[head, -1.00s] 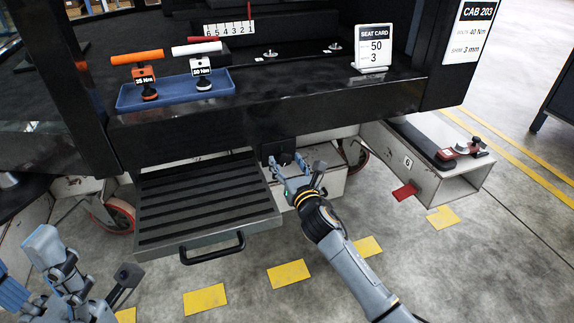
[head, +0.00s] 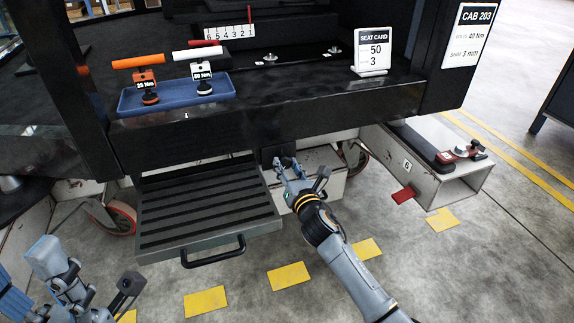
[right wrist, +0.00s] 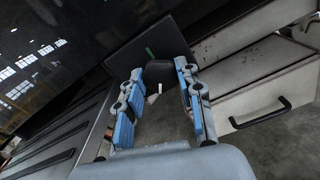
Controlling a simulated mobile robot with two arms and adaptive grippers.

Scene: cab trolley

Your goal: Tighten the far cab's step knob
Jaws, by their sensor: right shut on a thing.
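The step knob (right wrist: 157,72) is small and black with a white mark, on a dark plate (right wrist: 150,45) with a green mark under the cab's edge. In the head view it is mostly hidden by my right gripper (head: 288,164). In the right wrist view that gripper (right wrist: 160,75) is shut on the knob, with a blue-padded finger on each side. The ribbed step (head: 205,208) with its black handle (head: 213,251) is pulled out left of the knob. My left gripper (head: 105,298) hangs low at the left, away from the step; its jaw state is unclear.
A blue tray (head: 180,98) holds an orange-handled tool (head: 145,78) and a white-handled tool (head: 201,70). A seat card (head: 373,52) reading 50 and 3 stands on the cab floor.

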